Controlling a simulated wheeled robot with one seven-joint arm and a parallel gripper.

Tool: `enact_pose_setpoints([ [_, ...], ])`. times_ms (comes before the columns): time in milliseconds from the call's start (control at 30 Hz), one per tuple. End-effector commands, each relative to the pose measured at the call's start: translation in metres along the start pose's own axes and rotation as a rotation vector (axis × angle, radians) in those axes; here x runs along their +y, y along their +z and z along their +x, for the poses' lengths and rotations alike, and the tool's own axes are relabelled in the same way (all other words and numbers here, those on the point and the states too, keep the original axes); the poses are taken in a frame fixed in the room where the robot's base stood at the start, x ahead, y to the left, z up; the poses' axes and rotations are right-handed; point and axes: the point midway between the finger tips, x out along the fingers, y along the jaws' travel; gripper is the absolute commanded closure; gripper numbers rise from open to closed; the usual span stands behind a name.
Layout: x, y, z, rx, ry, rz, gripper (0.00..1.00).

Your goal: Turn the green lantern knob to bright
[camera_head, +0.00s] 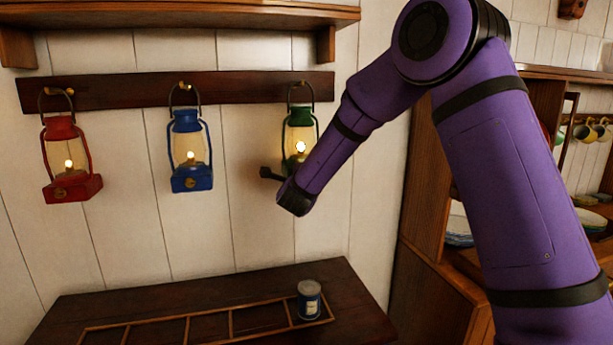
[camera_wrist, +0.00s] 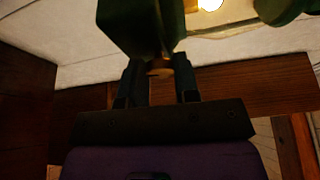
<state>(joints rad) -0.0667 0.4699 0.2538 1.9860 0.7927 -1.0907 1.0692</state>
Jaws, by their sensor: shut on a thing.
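The green lantern (camera_head: 300,118) hangs on the right of the wall rail, its flame glowing brightly. Its lower part is partly hidden by my wrist. In the wrist view its dark green base (camera_wrist: 135,28) fills the upper middle, and the bright flame (camera_wrist: 210,4) shows at the top edge. My gripper (camera_head: 267,173) is at the lantern's base in the head view. In the wrist view my gripper (camera_wrist: 158,70) has its two dark fingers on either side of the small brass knob (camera_wrist: 159,66), shut on it. The knob is hidden in the head view.
A blue lantern (camera_head: 187,125) and a red lantern (camera_head: 66,145) hang lit to the left on the dark rail (camera_head: 235,88). Below, a dark wooden table (camera_head: 345,290) bears a divided frame and a can (camera_head: 309,298). Shelves with dishes stand at right.

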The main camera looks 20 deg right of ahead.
Motion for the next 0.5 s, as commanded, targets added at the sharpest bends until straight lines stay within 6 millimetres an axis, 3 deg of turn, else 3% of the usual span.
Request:
enact_pose_setpoints([
  [500, -0.0032, -0.0017, 0.0003, 0.001, 0.183, 0.439, 0.95],
])
